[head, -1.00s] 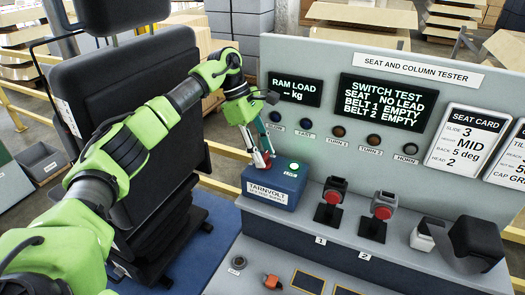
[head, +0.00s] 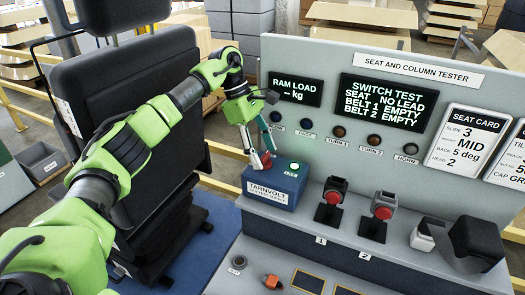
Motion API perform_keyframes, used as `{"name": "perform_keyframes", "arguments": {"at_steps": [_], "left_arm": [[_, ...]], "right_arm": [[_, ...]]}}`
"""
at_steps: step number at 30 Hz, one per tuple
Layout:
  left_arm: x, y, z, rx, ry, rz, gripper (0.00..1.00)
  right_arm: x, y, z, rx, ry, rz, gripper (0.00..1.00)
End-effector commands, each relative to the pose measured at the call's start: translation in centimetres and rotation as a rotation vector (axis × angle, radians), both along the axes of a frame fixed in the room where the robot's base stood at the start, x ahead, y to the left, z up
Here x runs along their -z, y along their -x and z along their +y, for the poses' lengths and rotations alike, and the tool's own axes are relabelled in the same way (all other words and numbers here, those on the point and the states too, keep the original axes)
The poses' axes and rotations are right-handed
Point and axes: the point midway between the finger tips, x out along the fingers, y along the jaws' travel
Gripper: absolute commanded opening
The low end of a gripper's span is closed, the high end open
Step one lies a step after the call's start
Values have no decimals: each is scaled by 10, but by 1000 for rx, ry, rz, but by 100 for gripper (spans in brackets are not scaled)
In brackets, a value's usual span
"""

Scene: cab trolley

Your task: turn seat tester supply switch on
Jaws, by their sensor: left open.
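The seat tester supply is a blue box labelled TARNVOLT (head: 272,190) on the tester's ledge. A red switch (head: 265,159) sits on its top left, and a round button glowing green (head: 294,166) sits on its top right. My left gripper (head: 262,152) comes down from above with its fingers spread around the red switch. It is open; whether a finger touches the switch is too small to tell. The fingers partly hide the switch. My right gripper is not in view.
The tester panel (head: 400,60) stands behind the box, its displays lit. Two red-buttoned buckles (head: 334,195) and a black block (head: 478,240) are to the right. A black seat (head: 120,95) stands left, close to my left arm.

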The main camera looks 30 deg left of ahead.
Motion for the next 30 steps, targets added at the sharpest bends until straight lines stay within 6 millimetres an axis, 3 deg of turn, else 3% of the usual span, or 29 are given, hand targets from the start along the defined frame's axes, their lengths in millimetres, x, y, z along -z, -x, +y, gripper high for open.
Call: {"name": "perform_keyframes", "arguments": {"at_steps": [5, 18, 24, 30], "left_arm": [[-12, -1, 5, -1, 0, -3, 53], [-93, 1, 38, -2, 1, -2, 53], [-109, 2, 46, -1, 1, -2, 53], [-111, 2, 46, 0, 0, 0, 53]], "right_arm": [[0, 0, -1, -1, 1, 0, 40], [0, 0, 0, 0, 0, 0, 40], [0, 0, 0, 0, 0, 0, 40], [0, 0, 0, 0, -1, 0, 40]]}}
